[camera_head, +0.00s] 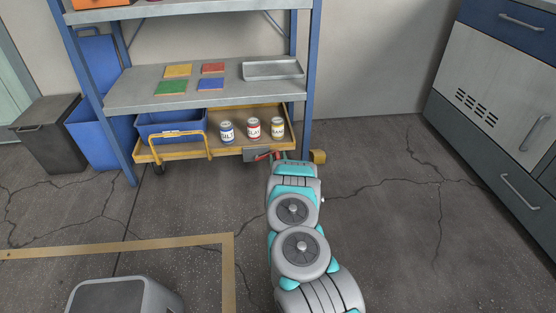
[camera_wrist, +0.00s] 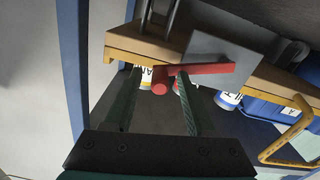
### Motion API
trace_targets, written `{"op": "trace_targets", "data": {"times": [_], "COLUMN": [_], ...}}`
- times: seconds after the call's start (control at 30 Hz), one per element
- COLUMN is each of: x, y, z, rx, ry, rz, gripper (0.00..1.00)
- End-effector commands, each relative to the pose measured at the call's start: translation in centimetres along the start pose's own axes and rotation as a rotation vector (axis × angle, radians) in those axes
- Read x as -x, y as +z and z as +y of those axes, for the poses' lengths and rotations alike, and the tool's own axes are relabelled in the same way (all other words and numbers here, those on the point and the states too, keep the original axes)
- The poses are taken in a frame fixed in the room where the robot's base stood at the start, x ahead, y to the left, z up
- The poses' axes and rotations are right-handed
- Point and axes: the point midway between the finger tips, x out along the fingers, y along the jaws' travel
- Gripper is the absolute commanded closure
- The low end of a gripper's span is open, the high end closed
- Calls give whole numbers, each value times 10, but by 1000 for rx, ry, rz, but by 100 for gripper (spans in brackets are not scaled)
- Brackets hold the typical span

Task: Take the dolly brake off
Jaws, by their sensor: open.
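The wooden dolly (camera_head: 228,149) stands under the shelf, with a grey plate (camera_head: 252,154) on its front edge. A red brake lever (camera_head: 264,156) sits at this plate; in the wrist view the lever (camera_wrist: 212,68) runs sideways across the plate (camera_wrist: 222,52), with a round end low between my fingers. My gripper (camera_head: 279,155) is at the dolly's front right. In the wrist view my gripper (camera_wrist: 159,76) is open, one finger on each side of the lever's round end. I cannot tell whether either finger touches it.
The dolly carries a blue bin (camera_head: 170,124) and cans labelled in blue (camera_head: 227,132), red (camera_head: 253,128) and yellow (camera_head: 278,128). A yellow handle (camera_head: 208,146) stands at its front left. A blue shelf post (camera_head: 307,90) is close right of my gripper. The floor at right is clear.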

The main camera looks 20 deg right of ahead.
Motion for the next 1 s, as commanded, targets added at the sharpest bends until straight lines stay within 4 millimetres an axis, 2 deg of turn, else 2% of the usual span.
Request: {"op": "trace_targets", "data": {"times": [0.23, 0.73, 1.0], "x": [-1, 0, 0], "y": [0, 0, 0], "z": [0, 0, 0], "rx": [-1, -1, -1], "ry": [0, 0, 0], "rz": [-1, -2, -2], "gripper": [44, 100, 100]}}
